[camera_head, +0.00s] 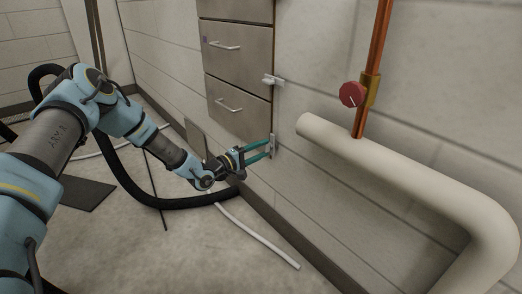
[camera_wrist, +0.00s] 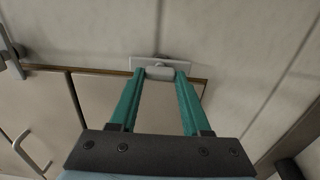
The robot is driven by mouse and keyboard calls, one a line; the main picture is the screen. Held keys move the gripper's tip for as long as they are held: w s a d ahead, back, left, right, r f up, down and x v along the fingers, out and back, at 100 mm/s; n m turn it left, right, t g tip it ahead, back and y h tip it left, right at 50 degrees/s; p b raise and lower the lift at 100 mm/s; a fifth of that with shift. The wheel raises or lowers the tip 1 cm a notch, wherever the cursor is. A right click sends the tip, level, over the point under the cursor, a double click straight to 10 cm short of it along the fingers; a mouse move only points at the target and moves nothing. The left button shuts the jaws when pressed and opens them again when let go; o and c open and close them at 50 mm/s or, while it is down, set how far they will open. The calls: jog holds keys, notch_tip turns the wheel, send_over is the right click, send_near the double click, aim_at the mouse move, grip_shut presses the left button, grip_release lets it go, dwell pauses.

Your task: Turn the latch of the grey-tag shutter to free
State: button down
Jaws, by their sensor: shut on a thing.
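My gripper (camera_head: 270,148) has two green fingers and is shut on a small grey latch (camera_head: 273,142) at the lower right corner of the lowest grey shutter (camera_head: 238,108). In the wrist view, the fingertips of my gripper (camera_wrist: 161,74) sit on both sides of the latch knob (camera_wrist: 160,73). Its pale mounting plate (camera_wrist: 160,61) lies crosswise just beyond the tips. The fingers partly cover the latch. I cannot make out a grey tag on this shutter in either view.
A second latch (camera_head: 273,80) sits higher on the cabinet's right edge. To the right, a thick pale pipe (camera_head: 390,170), a copper pipe (camera_head: 378,50) and a red knob (camera_head: 352,94) stand out from the wall. A black hose (camera_head: 150,199) and a white tube (camera_head: 258,237) lie on the floor.

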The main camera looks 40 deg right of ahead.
dwell(0.3)
jog(key=shift+c, duration=1.8)
grip_release()
jog(key=shift+a, duration=0.15)
jog(key=a+p, duration=0.2)
jog(key=a, duration=0.8)
jog(key=shift+w+a, duration=0.3)
jog(key=shift+w, duration=0.1)
